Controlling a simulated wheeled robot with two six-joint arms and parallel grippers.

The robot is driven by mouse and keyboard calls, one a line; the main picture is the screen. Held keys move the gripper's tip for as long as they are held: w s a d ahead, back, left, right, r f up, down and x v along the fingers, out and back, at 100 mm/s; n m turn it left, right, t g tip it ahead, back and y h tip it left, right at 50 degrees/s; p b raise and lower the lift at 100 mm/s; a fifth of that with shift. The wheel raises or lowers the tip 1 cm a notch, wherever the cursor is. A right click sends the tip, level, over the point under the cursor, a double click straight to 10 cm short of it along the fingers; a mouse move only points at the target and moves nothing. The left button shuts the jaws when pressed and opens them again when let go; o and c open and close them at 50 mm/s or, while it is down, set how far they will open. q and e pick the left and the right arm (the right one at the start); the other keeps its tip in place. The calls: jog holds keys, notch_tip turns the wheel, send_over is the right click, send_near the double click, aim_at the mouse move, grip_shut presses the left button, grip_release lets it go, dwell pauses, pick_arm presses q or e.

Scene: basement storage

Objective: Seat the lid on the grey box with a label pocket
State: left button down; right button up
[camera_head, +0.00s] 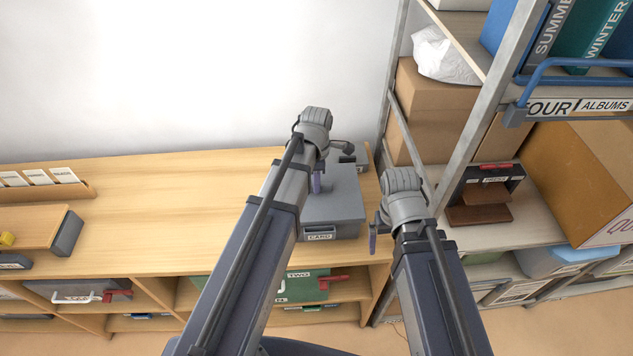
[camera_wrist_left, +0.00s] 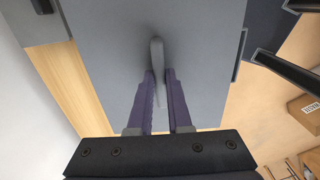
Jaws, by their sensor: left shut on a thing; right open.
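The grey box (camera_head: 345,228) stands on the wooden counter near its right end, with a label pocket reading CARD (camera_head: 320,236) on its front. A flat grey lid (camera_head: 345,190) lies over the box; I cannot tell whether it is fully down all round. In the left wrist view the lid (camera_wrist_left: 105,35) fills much of the picture. My left gripper (camera_head: 317,184) is shut on the lid's upright grey handle (camera_wrist_left: 157,50), between its purple fingers (camera_wrist_left: 160,88). My arm hides part of the lid. My right gripper (camera_head: 376,232) is open and empty, just right of the box.
A small grey item (camera_head: 357,155) is behind the box. A metal shelf post (camera_head: 480,115) and a shelf with cartons (camera_head: 435,105) stand close on the right. Cubbies below hold a green box (camera_head: 300,287).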

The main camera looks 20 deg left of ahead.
pick_arm(q)
jog(key=c, duration=0.8)
grip_release()
jog(key=shift+o, duration=0.2)
jog(key=shift+r, duration=0.1)
notch_tip(320, 180, up, 7)
jog(key=p, duration=0.7)
